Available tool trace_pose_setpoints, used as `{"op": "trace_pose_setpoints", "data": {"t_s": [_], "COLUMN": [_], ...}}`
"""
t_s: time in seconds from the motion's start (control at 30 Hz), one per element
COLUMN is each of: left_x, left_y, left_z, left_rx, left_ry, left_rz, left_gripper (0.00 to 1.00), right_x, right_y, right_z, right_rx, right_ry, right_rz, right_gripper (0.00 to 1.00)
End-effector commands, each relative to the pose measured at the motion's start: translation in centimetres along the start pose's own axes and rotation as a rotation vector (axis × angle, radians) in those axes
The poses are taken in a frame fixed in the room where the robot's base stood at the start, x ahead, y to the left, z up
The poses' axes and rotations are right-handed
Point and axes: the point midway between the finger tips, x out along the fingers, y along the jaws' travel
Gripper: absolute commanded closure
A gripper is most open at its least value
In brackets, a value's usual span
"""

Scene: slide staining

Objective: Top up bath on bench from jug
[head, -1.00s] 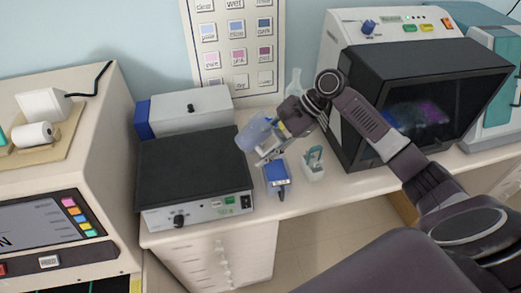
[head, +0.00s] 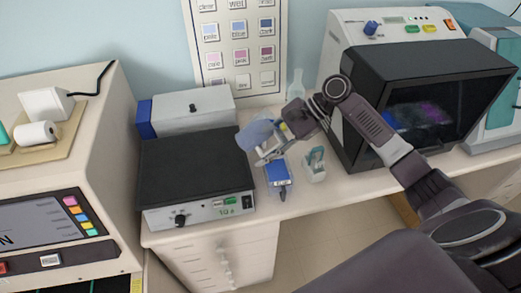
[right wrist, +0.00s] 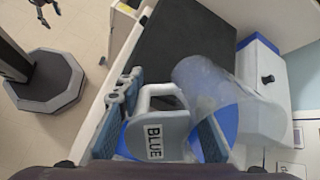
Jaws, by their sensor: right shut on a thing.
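The jug (head: 256,134), pale translucent blue, is held tilted above the bench, left of and above the blue bath. My right gripper (head: 272,147) is shut on its handle. In the right wrist view the jug (right wrist: 205,85) lies past the fingers (right wrist: 155,140), with a BLUE label (right wrist: 154,142) between them. The small bath (head: 279,173) with blue contents stands on the bench below the gripper. No stream of liquid can be made out. My left gripper (right wrist: 45,12) appears small at the top left of the right wrist view; its fingers are too small to judge.
A black-topped device (head: 195,165) with a knob stands left of the bath. A clear bath with a teal part (head: 314,163) stands just right of it. A clear bottle (head: 296,84) is behind. A dark-hooded machine (head: 420,100) fills the right of the bench.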

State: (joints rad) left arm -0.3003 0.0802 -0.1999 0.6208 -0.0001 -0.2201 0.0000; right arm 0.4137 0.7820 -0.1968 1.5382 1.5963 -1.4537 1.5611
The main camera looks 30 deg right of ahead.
Motion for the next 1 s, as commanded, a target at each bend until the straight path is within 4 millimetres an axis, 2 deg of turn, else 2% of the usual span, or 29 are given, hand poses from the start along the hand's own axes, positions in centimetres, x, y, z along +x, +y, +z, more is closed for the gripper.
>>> {"op": "trace_pose_setpoints", "data": {"t_s": [0.4, 0.67, 1.0], "left_x": [0.02, 0.41, 0.36], "left_y": [-0.01, 0.0, 0.01], "left_z": [-0.01, 0.03, 0.03], "left_rx": [0.0, 0.0, 0.0], "left_ry": [0.0, 0.0, 0.0], "left_rz": [0.0, 0.0, 0.0], "left_gripper": [0.32, 0.32, 0.32], "right_x": [-0.02, 0.28, 0.21], "right_y": [-0.06, -0.13, -0.18], "right_z": [0.06, 0.27, 0.34], "right_rx": [-0.001, 0.004, 0.002], "right_ry": [-0.003, -0.094, -0.096], "right_rz": [-0.003, -0.047, -0.047], "right_gripper": [1.0, 1.0, 1.0]}}
